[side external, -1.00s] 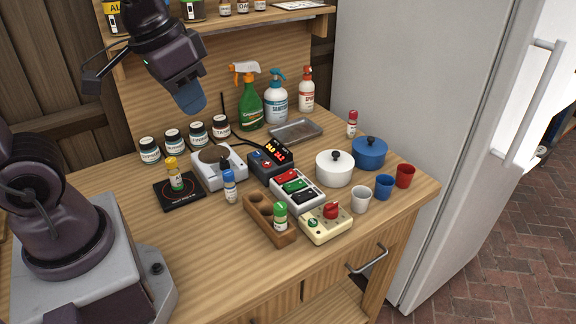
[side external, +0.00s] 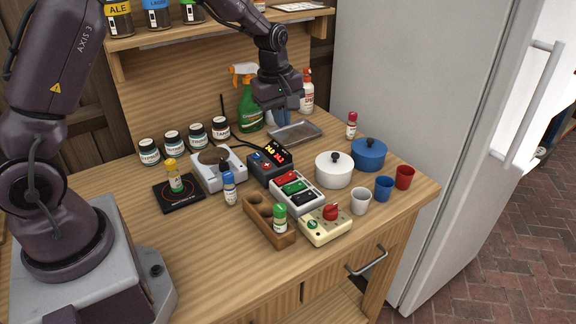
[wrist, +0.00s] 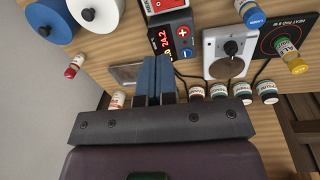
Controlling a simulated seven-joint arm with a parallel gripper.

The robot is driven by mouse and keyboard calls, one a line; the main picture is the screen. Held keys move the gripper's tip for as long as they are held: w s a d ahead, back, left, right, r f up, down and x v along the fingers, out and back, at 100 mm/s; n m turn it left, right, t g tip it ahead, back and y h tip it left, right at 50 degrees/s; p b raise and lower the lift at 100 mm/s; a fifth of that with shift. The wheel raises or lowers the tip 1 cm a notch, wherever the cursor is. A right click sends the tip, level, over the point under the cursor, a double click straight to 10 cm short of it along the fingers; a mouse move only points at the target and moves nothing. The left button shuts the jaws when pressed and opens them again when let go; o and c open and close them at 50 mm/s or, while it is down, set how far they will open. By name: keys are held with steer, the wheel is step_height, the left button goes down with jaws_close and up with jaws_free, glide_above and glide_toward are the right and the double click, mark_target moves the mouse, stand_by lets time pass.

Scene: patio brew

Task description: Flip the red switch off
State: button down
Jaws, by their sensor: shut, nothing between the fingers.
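The red switch (side external: 284,177) is the rearmost rocker on a pale switch box (side external: 318,204), with a green rocker (side external: 294,187) and a black one in front of it. In the wrist view the red switch (wrist: 160,5) shows at the top edge, partly cut off. I cannot tell which way it is tipped. My gripper (side external: 283,115) is above the back of the bench, behind the switch box and apart from it. Its blue fingers (wrist: 155,75) are shut together and empty, pointing down.
A dark controller with a lit display (side external: 270,162) stands just behind the switch box. A white pot (side external: 334,170) is to its right, a wooden holder (side external: 269,220) to its left, and a cream box with a red knob (side external: 326,225) in front. A metal tray (side external: 296,133) lies near my gripper.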

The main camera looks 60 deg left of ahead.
steer(key=shift+n, duration=0.5)
glide_toward(285, 177)
steer(key=f, duration=0.1)
steer(key=w+f, duration=0.1)
steer(key=f, duration=0.1)
steer(key=w+f, duration=0.1)
steer(key=f, duration=0.1)
steer(key=shift+a+f, duration=0.1)
steer(key=shift+f, duration=0.1)
steer(key=shift+w+f, duration=0.1)
steer(key=shift+f, duration=0.7)
steer(key=shift+w+f, duration=0.1)
steer(key=shift+f, duration=0.25)
steer(key=shift+r, duration=0.1)
steer(key=shift+s+r, duration=0.25)
steer(key=shift+s, duration=0.5)
